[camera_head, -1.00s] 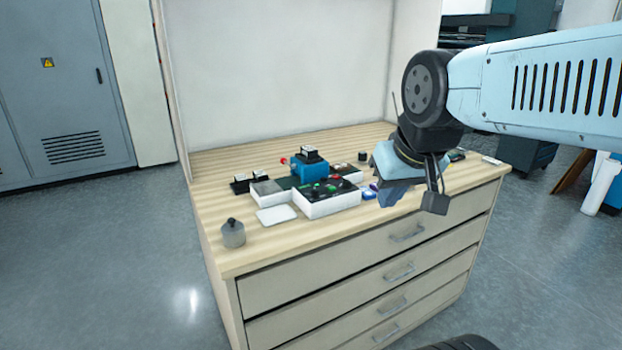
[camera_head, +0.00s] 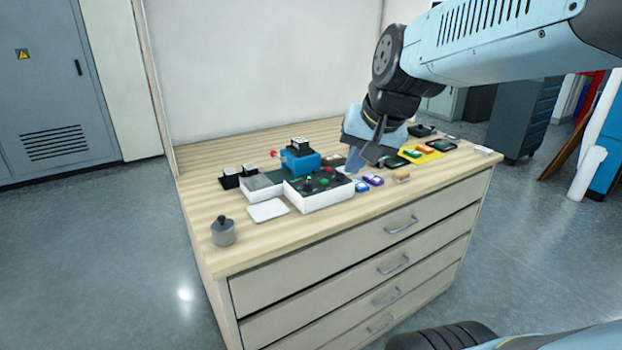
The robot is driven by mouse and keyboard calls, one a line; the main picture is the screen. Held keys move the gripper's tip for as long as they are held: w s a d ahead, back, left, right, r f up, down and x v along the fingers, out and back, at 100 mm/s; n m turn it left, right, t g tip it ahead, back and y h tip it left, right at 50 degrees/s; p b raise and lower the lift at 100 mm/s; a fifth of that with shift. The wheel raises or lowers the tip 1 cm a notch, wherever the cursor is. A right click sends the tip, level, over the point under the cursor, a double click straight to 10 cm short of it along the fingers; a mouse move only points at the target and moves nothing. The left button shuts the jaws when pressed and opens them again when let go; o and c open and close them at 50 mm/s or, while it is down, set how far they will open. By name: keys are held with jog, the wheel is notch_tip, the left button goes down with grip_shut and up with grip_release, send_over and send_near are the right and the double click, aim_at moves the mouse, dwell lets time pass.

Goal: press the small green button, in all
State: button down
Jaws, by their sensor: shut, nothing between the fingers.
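A white control box with a dark top (camera_head: 321,199) stands near the middle of the wooden worktop. Its top carries a small bright green button (camera_head: 309,178), another green button (camera_head: 324,182) and a red one near the back edge. My gripper (camera_head: 357,163) hangs to the right of and behind the box, pointing down. The fingers look shut with nothing held, apart from the buttons in the picture. The wrist hides part of the worktop behind it.
A blue device (camera_head: 300,163) stands behind the box. A white tray (camera_head: 268,210) and a grey weight (camera_head: 223,231) lie to the left. Small blue and purple pieces (camera_head: 373,180) and a yellow plate (camera_head: 427,156) are to the right. The front strip is clear.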

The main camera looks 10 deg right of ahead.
jog(key=w+a+f+m+y, duration=0.1)
jog(key=w+f+m+y, duration=0.1)
jog(key=w+m, duration=0.95)
jog(key=m+t+y, duration=0.1)
jog(key=m+t, duration=0.1)
jog(key=m, duration=0.4)
send_over(326, 181)
notch_tip(326, 181, down, 5)
jog(key=shift+s+f, duration=0.1)
jog(key=shift+f, duration=0.1)
jog(key=shift+f, duration=0.15)
jog(key=shift+f, duration=4.25)
